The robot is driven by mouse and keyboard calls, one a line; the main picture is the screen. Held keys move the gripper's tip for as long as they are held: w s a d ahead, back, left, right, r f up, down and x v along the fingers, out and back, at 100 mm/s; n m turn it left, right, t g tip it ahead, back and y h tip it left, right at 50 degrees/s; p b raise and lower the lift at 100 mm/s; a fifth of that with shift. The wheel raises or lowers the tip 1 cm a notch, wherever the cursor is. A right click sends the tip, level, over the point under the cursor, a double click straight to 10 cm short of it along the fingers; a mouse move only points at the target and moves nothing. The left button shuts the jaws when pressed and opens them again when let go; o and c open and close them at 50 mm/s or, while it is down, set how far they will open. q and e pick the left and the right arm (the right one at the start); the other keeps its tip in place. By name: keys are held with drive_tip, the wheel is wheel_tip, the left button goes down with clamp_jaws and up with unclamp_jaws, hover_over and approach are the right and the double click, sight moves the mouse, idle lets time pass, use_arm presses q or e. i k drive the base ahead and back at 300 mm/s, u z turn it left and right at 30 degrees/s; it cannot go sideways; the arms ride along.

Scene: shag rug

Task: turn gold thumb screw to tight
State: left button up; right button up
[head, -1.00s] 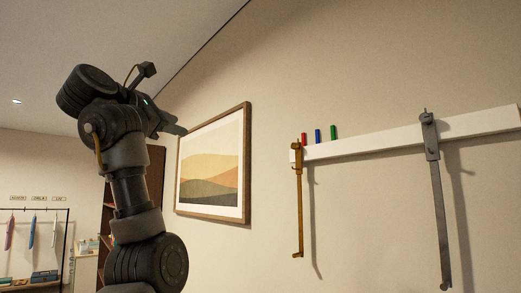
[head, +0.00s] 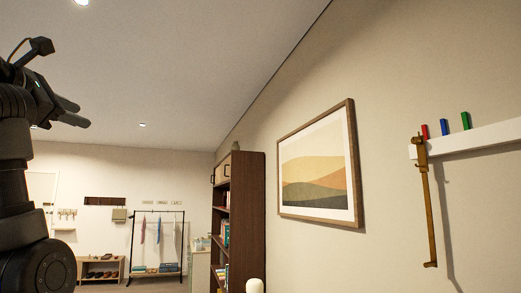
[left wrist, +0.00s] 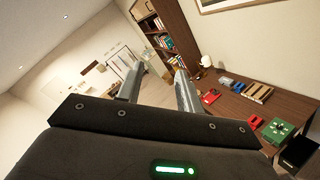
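A gold clamp with a long hanging bar (head: 430,215) is fixed at the left end of a white rail (head: 470,140) on the wall, at the right of the head view. The gold thumb screw is too small to make out clearly on the clamp's upper part. My left gripper (head: 76,112) is at the far left of the head view, well apart from the clamp. In the left wrist view my left gripper (left wrist: 158,74) has its two fingers spread with nothing between them. The clamp is not in the left wrist view. My right gripper is not in view.
Red, blue and green pegs (head: 445,127) stand above the rail. A framed picture (head: 318,170) hangs on the wall, with a dark bookcase (head: 247,215) beyond it. A wooden desk (left wrist: 235,105) holds a red item (left wrist: 210,96) and a green box (left wrist: 282,130).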

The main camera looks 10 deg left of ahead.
sight(415, 141)
drive_tip(key=i, duration=0.5)
drive_tip(key=z, duration=2.15)
